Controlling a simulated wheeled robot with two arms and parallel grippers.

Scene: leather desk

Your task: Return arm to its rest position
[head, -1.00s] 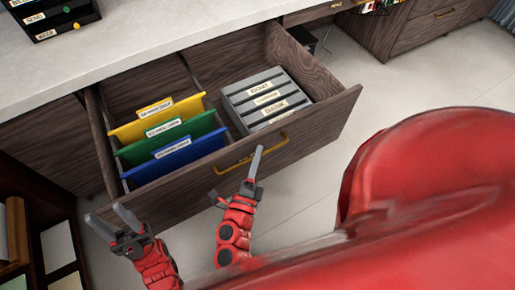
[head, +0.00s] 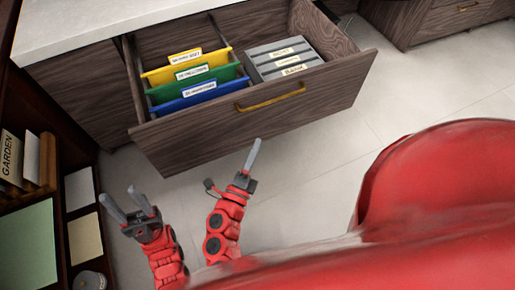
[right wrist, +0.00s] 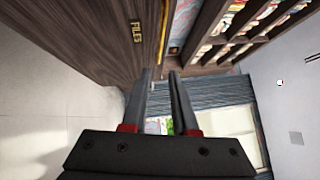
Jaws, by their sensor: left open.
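My left gripper (head: 128,198) is at the lower left of the head view, its two grey fingers spread with nothing between them. My right gripper (head: 254,154) is to its right, pointing up toward the open drawer front but apart from it in that view. Its fingers overlap there. In the right wrist view, my right gripper (right wrist: 160,75) shows two dark fingers with an empty gap between them.
The wooden drawer (head: 180,141) stands open, holding yellow, green and blue hanging folders (head: 200,93) and a grey labelled rack (head: 286,61). A dark shelf (head: 68,243) stands at the left. Pale floor (head: 330,150) is clear right of my right gripper.

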